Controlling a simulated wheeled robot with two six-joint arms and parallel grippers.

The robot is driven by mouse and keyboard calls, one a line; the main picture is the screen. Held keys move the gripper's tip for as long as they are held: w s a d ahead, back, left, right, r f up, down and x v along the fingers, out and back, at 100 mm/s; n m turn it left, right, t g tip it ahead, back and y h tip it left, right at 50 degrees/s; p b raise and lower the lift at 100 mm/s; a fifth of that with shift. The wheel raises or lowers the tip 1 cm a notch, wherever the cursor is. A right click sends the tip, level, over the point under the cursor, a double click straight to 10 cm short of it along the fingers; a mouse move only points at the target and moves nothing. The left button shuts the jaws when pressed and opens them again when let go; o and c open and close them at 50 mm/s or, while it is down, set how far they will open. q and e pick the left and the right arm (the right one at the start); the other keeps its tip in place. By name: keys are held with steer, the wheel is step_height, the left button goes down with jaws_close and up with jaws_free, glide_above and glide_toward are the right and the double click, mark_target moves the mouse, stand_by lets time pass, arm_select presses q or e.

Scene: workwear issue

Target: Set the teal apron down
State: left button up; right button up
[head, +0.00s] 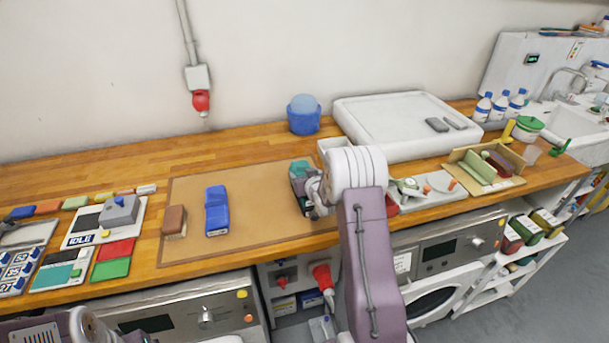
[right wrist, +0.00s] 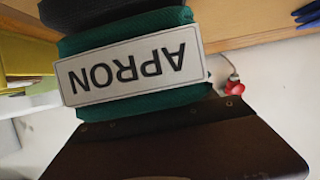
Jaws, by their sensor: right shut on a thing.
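The teal apron (head: 299,168) is a small folded bundle at the right part of the tan mat (head: 265,235) in the head view. My right gripper (head: 308,190) is shut on it, and my wrist and arm hide part of both. In the right wrist view the teal apron (right wrist: 195,95) fills the upper middle. Its white label reads APRON, upside down, and dark parts lie above and below the bundle. I cannot tell whether the apron touches the mat or hangs just above it. My left gripper is out of the head view; only part of my left arm shows at the bottom left.
A blue folded bundle (head: 216,210) and a brown one (head: 174,221) lie on the mat's left half, with bare mat between them and the apron. A blue tub (head: 303,118) and a large white tray (head: 345,105) stand behind. The counter's front edge runs below the mat.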

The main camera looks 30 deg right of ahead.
steer(key=shift+s, duration=0.1)
steer(key=shift+f, duration=0.1)
steer(key=o, duration=1.6)
steer(key=shift+r, duration=0.4)
steer(key=v, duration=0.8)
steer(key=b+v, duration=0.1)
steer(key=v, duration=0.3)
steer(key=shift+s+a+f, duration=0.1)
steer(key=shift+f, duration=0.15)
